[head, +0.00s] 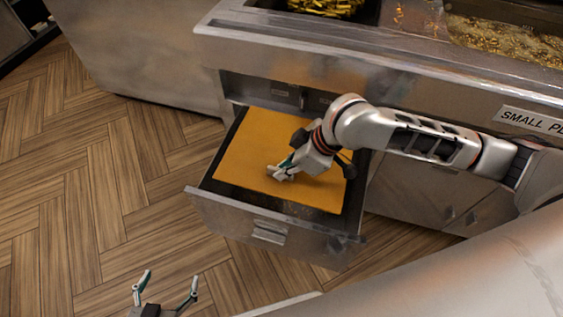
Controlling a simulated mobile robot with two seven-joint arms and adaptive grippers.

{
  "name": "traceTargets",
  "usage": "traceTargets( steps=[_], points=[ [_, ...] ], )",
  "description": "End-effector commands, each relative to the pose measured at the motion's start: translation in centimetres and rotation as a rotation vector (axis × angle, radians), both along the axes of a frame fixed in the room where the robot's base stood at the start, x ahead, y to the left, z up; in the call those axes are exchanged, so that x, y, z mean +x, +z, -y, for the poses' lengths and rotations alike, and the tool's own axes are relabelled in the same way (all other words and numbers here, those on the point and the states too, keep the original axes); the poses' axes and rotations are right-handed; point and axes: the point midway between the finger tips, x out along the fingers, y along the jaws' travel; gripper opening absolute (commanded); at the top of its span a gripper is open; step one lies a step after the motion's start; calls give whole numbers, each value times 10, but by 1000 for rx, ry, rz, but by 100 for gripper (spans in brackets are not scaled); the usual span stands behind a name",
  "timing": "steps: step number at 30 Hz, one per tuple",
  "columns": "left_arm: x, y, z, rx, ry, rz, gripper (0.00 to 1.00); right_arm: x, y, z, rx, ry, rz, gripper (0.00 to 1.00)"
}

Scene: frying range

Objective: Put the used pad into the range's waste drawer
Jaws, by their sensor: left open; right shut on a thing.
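The used pad (255,150) is a flat orange-yellow sheet. It lies within the outline of the open waste drawer (230,218), covering most of its inside; a dark strip of the drawer floor shows at the front. I cannot tell whether the pad rests on the floor or is held just above it. My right gripper (279,172) reaches in from the right and is shut on the pad near its middle. The arm hides part of the pad's right side. My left gripper (166,290) is open and empty, low at the bottom left, in front of the drawer.
The steel range (300,50) stands behind and above the drawer, with fries (327,6) in a basin on top and a "SMALL P…" label (530,120) at the right. Closed cabinet doors (420,190) are right of the drawer. Wooden floor (90,190) is free at left.

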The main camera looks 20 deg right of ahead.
Motion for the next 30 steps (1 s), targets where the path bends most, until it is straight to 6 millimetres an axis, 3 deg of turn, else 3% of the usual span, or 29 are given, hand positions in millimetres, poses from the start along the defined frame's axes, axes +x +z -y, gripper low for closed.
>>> traceTargets(
  steps=[1, 4, 11, 22, 30],
  points=[
    [-5, -12, 1, -1, -1, -15, 78, -2, -13, 0, 2, 0, -10, 0],
    [-6, -13, 4, -7, -8, -13, 78, -2, -23, 0, 1, 1, -11, 0],
    [11, 8, 12, -16, -28, 35, 78, 0, -36, 0, 1, -2, -3, 0],
    [4, -2, 12, -16, -30, 15, 78, -1, -69, 0, 1, -1, -3, 0],
    [5, 1, 14, -22, -27, 21, 78, -1, -94, 0, 0, -1, -3, 0]
  ],
)
